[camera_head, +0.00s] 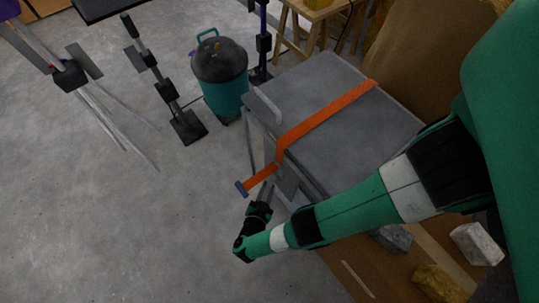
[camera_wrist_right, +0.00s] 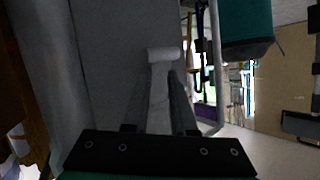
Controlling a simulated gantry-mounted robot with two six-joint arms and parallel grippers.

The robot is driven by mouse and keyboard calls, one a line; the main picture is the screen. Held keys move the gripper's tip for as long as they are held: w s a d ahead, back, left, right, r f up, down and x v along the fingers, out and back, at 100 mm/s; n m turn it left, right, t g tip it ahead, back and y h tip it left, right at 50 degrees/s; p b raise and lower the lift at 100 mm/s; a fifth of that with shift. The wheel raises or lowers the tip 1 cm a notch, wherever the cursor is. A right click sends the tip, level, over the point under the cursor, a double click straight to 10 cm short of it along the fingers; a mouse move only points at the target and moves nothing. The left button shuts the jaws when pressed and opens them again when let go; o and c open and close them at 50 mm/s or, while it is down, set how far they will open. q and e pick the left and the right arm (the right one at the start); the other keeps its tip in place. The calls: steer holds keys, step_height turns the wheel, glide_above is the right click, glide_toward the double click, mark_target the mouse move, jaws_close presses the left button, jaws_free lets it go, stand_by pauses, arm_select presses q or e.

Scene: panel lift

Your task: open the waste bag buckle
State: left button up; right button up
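The waste bag (camera_head: 335,100) is a large grey block with a flat top. An orange strap (camera_head: 325,117) crosses its top and bends down over the near left edge. There an orange buckle lever (camera_head: 258,180) sticks outward, with a blue bar at its end. My right gripper (camera_head: 268,188) points up just below this lever. In the right wrist view, the two dark fingers (camera_wrist_right: 160,85) stand apart. A pale strip (camera_wrist_right: 158,100) with a whitish crossbar (camera_wrist_right: 163,53) shows between them. I cannot tell whether the fingers touch it. My left gripper is not in view.
A teal drum (camera_head: 225,95) with a dark lid stands behind the bag to the left. A black stand (camera_head: 185,125) is left of it. Stone pieces (camera_head: 475,243) lie at the lower right. The concrete floor at left is mostly clear.

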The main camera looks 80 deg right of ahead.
mark_target(269, 183)
steer(key=x, duration=0.3)
steer(key=shift+d+f, duration=0.2)
steer(key=shift+d, duration=0.05)
jaws_close()
steer(key=shift+r, duration=0.1)
stand_by(1.1)
